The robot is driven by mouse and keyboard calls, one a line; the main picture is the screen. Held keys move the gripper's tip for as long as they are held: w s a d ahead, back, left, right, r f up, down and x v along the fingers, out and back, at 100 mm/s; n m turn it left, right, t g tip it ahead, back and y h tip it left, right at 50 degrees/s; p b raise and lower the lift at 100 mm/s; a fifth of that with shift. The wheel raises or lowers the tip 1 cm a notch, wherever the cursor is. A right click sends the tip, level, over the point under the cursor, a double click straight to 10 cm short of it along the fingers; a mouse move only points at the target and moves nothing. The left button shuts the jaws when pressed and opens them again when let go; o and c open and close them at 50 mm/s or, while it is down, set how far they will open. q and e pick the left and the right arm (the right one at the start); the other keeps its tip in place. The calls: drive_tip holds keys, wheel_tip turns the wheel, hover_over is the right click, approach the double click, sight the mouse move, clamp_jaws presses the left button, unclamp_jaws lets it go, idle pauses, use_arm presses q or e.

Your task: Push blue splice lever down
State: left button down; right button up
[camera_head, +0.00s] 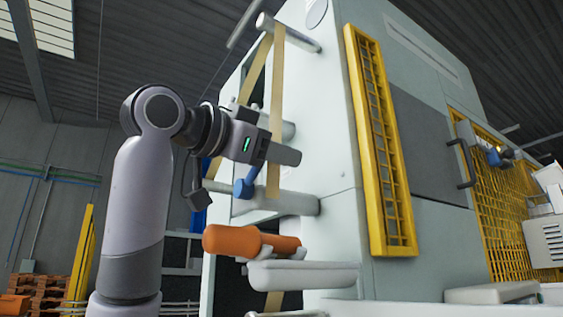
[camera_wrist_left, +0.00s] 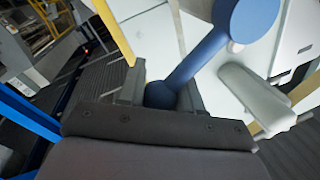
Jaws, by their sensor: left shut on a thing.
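The blue splice lever (camera_head: 244,188) is on the side of the large pale machine, below the hand of my left arm. In the head view its upper end is hidden by the left gripper (camera_head: 262,156). In the left wrist view the blue lever (camera_wrist_left: 202,54) runs from a large round hub at the top right down to a ball knob. The knob sits between the fingers of my left gripper (camera_wrist_left: 162,95), which is shut on it. My right gripper is in neither view.
Tan tape (camera_head: 277,100) runs down past pale rollers (camera_head: 290,203) close to the lever. An orange roll (camera_head: 250,241) and a white tray-like part (camera_head: 303,275) jut out below. A yellow mesh guard (camera_head: 383,150) stands to the right.

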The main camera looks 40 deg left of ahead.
use_arm(q)
drive_tip(key=shift+s+d+f+m+h+b, duration=0.15)
drive_tip(key=shift+d+f+m+b, duration=0.1)
drive_tip(key=shift+f+m, duration=0.55)
drive_tip(key=shift+d+f+m+h+b, duration=0.2)
drive_tip(key=shift+f+m, duration=0.3)
drive_tip(key=shift+m, duration=0.65)
drive_tip(key=shift+s+d+f+m+h+b, duration=0.15)
drive_tip(key=shift+d+f+m+b, duration=0.1)
drive_tip(key=shift+f+m, duration=0.55)
drive_tip(key=shift+w, duration=0.15)
drive_tip(key=c, duration=0.8)
unclamp_jaws()
drive_tip(key=shift+a+r+t, duration=0.1)
drive_tip(key=shift+r+t, duration=0.05)
drive_tip(key=shift+t, duration=0.15)
drive_tip(key=shift+s, duration=0.2)
drive_tip(key=shift+b+v, duration=0.9)
drive_tip(key=shift+v, duration=2.55)
